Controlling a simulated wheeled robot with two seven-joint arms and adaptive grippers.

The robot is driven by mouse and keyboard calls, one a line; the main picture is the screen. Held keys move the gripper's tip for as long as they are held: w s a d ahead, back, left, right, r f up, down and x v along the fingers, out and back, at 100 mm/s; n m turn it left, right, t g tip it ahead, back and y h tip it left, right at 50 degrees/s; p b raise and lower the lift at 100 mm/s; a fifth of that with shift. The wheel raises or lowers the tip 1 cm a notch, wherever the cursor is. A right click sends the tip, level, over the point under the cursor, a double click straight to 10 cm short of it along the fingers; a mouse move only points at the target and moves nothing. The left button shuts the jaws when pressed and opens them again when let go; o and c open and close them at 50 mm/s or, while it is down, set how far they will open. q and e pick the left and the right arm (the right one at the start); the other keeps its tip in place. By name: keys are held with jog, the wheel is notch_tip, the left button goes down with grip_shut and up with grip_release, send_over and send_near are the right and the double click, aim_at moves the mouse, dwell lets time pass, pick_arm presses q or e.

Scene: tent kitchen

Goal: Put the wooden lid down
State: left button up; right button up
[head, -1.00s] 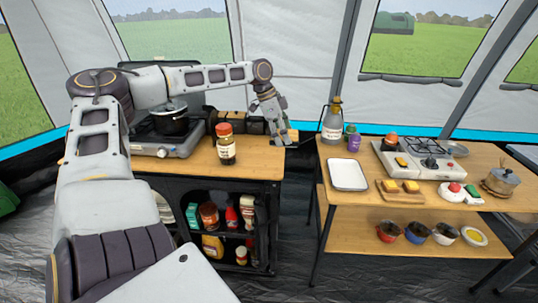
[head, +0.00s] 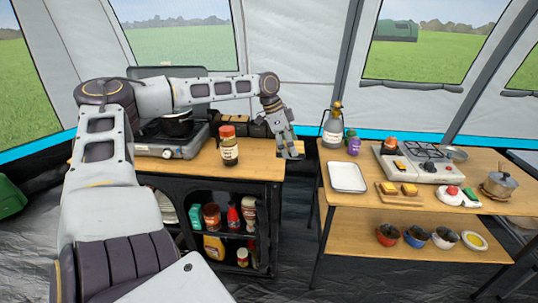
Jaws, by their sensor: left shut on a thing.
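My left gripper (head: 288,153) is over the right end of the left wooden table (head: 200,165), fingers pointing down, close to the tabletop. It is shut on the wooden lid, but the lid is too small and too much like the table in colour to make out clearly. I cannot tell whether the lid touches the tabletop. My right gripper is not in view.
A red-capped jar (head: 229,146) stands left of the gripper. A dark pot (head: 177,125) sits on a stove behind it. Past a gap, the right table (head: 345,220) bears a white tray (head: 347,177), a bottle (head: 333,126) and a white stove (head: 415,165).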

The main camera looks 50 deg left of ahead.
pick_arm(q)
jog(key=shift+s+d+f+n+t+y, duration=0.4)
jog(key=shift+s+d+f+n, duration=1)
jog(key=shift+d+f, duration=2.95)
jog(key=shift+s+d+f+n+t+y, duration=0.1)
jog(key=shift+s+d+f+n+y, duration=1.25)
jog(key=shift+d+f, duration=3)
jog(key=shift+s+d+f+n+t+h, duration=0.2)
jog(key=shift+s+d+f+n, duration=0.65)
jog(key=shift+d+f+n, duration=2.35)
jog(key=w+a+r, duration=0.3)
jog(key=a, duration=0.8)
jog(key=s+a+n+y, duration=0.1)
jog(key=s+a, duration=0.1)
jog(key=a, duration=0.6)
jog(key=s+a, duration=0.3)
jog(key=a, duration=0.5)
jog(key=shift+s+f+n+y, duration=0.35)
jog(key=shift+f, duration=0.1)
jog(key=shift+s+a+f, duration=0.1)
jog(key=shift+s+f, duration=0.35)
jog(key=shift+f, duration=0.1)
